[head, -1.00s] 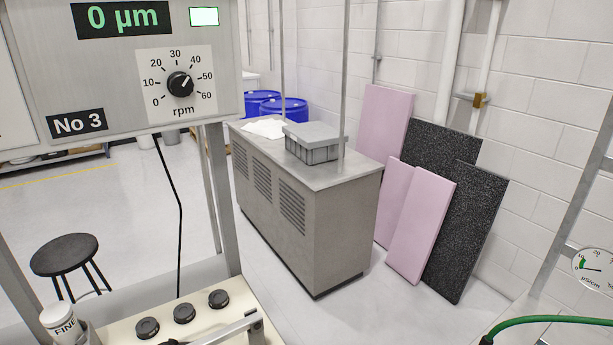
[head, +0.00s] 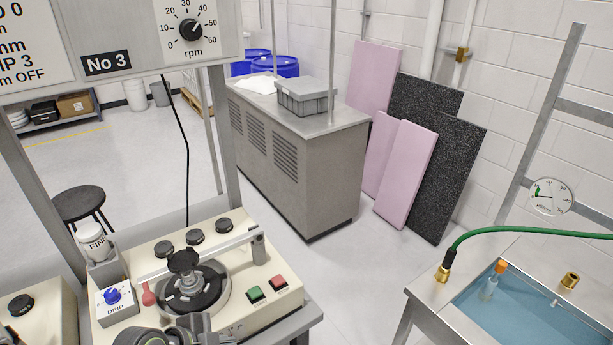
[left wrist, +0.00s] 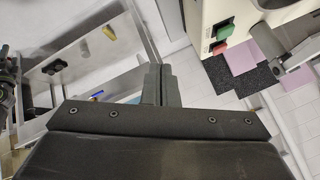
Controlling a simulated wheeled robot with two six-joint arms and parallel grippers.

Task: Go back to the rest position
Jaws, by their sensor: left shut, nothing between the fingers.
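My left gripper (left wrist: 157,85) shows in the left wrist view with its two dark fingers together and nothing between them. It hangs over the floor, with the cream machine at the upper right of that view. My right gripper is not seen in either view.
The machine carries a round plate with a black knob (head: 183,262), a lever arm, and green and red buttons. At right stands a metal basin (head: 425,290) with blue liquid and a green hose (head: 520,231). A stool (head: 78,205) and grey cabinet (head: 320,185) stand beyond.

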